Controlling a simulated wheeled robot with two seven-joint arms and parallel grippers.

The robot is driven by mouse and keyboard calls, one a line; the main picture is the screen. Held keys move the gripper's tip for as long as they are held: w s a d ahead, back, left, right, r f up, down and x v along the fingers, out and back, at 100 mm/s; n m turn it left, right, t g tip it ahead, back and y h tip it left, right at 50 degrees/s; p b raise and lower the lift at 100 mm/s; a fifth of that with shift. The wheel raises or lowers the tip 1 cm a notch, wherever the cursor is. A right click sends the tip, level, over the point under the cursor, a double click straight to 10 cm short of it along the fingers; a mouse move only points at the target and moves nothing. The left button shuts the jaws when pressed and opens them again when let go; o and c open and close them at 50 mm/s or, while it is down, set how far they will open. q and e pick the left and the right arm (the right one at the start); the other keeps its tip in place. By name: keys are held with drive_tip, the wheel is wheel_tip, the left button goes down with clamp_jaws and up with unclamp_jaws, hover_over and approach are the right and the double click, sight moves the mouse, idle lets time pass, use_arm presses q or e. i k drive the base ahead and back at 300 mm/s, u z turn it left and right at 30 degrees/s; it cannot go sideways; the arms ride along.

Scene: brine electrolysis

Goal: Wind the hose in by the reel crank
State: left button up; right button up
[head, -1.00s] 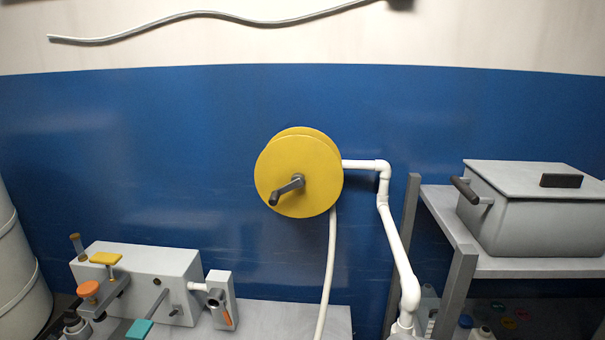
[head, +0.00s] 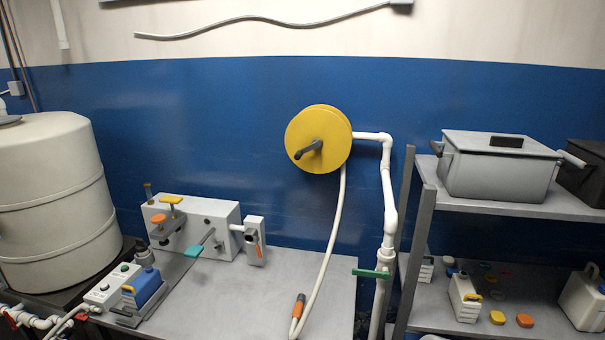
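The yellow hose reel (head: 334,128) is mounted on the blue wall near the middle of the head view. Its dark grey crank (head: 309,149) sticks out at the front, with the handle pointing to the lower left. The white hose (head: 334,222) hangs from the reel and curves down in front of the grey bench. An orange and dark nozzle (head: 298,306) is at its lower end, near the bottom edge of the view. Neither of my grippers is in view.
A grey bench (head: 290,270) below the reel has bare room beside a white box device (head: 200,222). A white pipe (head: 388,190) with a green handle (head: 370,273) runs down right of the reel. A shelf (head: 480,207) stands right, a white tank (head: 55,200) left.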

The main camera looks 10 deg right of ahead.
sight(297, 155)
drive_tip(key=u, duration=1.2)
drive_tip(key=i, duration=0.85)
drive_tip(key=z, duration=0.15)
